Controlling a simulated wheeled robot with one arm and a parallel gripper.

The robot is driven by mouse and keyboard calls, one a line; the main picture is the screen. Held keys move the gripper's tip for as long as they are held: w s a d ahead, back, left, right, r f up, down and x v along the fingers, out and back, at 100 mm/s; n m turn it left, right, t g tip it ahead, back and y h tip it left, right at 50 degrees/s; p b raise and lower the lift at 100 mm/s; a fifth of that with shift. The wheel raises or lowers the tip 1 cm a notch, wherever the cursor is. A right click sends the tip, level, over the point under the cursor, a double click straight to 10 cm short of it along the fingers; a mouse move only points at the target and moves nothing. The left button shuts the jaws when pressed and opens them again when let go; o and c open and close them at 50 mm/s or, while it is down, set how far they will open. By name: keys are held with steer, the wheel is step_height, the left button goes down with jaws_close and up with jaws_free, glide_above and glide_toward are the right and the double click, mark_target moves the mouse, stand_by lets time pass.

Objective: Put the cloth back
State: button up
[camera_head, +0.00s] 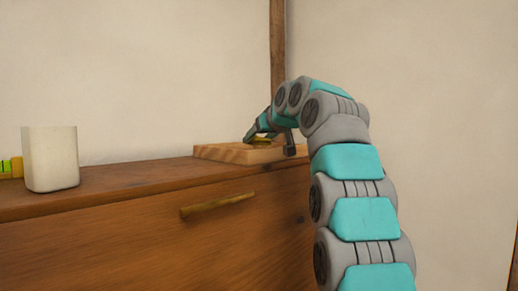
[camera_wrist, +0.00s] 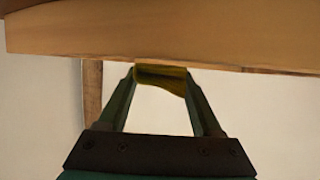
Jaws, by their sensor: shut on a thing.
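A small dark yellow cloth (camera_wrist: 161,80) sits between the two fingertips of my gripper (camera_wrist: 160,72) in the wrist view. My gripper is shut on it. In the head view my gripper (camera_head: 257,132) reaches down at the wooden board (camera_head: 225,152), and a bit of yellow shows at its tips. The board also fills the top of the wrist view (camera_wrist: 100,40), and the cloth's end meets its edge there. I cannot tell whether the cloth rests on the board.
The board lies on top of a wooden cabinet (camera_head: 130,235) with a brass handle (camera_head: 217,204). A white cup-like container (camera_head: 50,159) stands at the left, with a green and yellow thing (camera_head: 12,168) beside it. The cabinet top between container and board is clear. A wooden post (camera_head: 277,50) stands behind.

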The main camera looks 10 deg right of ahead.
steer(key=shift+f, duration=1.35)
steer(key=shift+b, duration=0.3)
steer(key=shift+f, duration=0.2)
steer(key=o, duration=1.3)
steer(key=shift+o, duration=0.2)
steer(key=shift+r, duration=0.1)
steer(key=shift+r, duration=0.2)
steer(key=b+v, duration=0.1)
steer(key=v, duration=1.1)
